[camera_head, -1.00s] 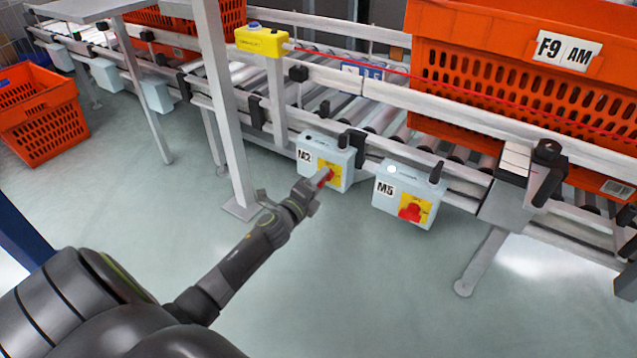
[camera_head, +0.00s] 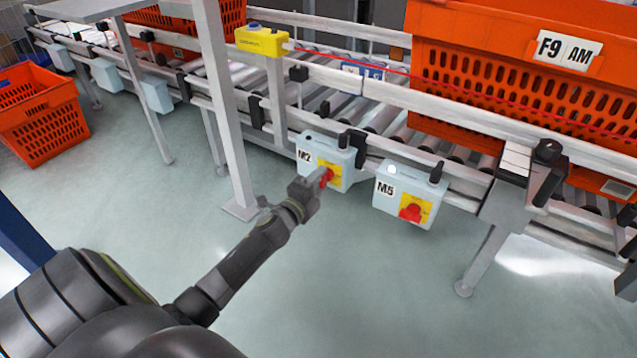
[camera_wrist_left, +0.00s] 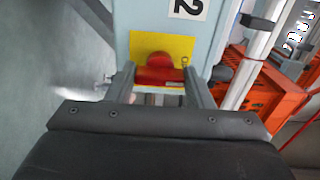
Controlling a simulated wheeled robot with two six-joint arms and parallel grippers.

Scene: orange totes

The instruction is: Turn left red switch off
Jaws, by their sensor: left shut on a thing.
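The left red switch (camera_head: 328,177) sits on a yellow plate on the light-blue box marked M2 (camera_head: 341,154). In the left wrist view the red switch (camera_wrist_left: 158,70) lies between the two finger tips, in front of the yellow plate (camera_wrist_left: 172,46). My left gripper (camera_head: 319,181) is at the switch and shut on it. The gripper body partly covers the switch in the head view. A second red switch (camera_head: 410,212) is on the box marked M5 (camera_head: 404,178) to the right. My right gripper is not in view.
The conveyor rail (camera_head: 420,103) runs behind both boxes. A grey upright post (camera_head: 226,120) stands just left of the M2 box. An orange tote (camera_head: 480,75) labelled F9 AM sits on the conveyor. Another tote (camera_head: 45,130) stands on the floor at left. The floor below the boxes is open.

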